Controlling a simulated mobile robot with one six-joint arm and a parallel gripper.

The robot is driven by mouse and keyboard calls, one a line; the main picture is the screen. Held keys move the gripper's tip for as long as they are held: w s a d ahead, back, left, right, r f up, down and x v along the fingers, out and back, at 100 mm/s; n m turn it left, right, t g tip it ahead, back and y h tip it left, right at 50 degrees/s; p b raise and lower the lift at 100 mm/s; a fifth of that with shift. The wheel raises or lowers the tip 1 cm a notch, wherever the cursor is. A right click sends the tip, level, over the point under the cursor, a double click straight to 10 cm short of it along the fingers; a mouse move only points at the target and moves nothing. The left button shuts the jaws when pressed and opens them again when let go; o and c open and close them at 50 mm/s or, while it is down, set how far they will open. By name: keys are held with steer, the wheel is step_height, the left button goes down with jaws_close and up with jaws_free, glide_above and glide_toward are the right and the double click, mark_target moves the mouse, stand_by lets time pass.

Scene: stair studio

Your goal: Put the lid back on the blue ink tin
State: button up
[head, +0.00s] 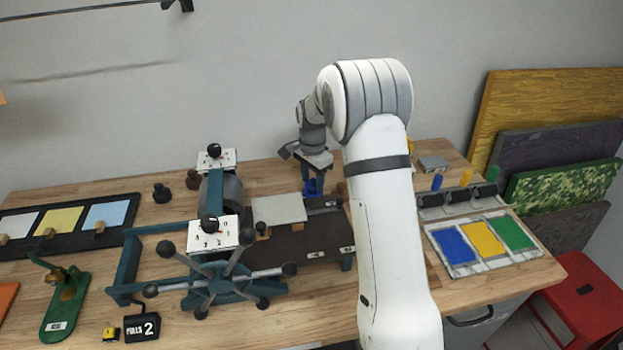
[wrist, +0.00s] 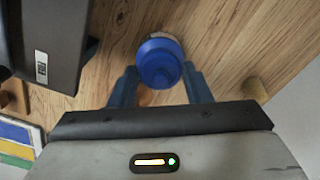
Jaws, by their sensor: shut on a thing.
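A round blue piece with a raised middle (wrist: 158,65), which looks like the lid, sits between the two dark blue fingers of my gripper (wrist: 160,72) in the wrist view. My gripper is shut on it. A pale edge (wrist: 158,37) shows just beyond it, perhaps part of the tin; whether lid and tin touch I cannot tell. In the head view my gripper (head: 313,188) points down over the back of the wooden table, with blue between its fingers. The tin is not clearly seen apart from the lid there.
A press with a spoked wheel (head: 222,280) and a dark bed stands left of my gripper. A tray of blue, yellow and green ink slabs (head: 485,245) lies at the right. A small wooden cylinder (wrist: 254,88) stands close right of my fingers in the wrist view.

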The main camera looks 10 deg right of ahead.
steer(key=shift+f, duration=0.1)
stand_by(0.7)
steer(key=o, duration=1)
steer(key=shift+o, duration=0.5)
steer(key=o, duration=0.4)
steer(key=shift+r+p, duration=2.1)
steer(key=shift+r, duration=1.4)
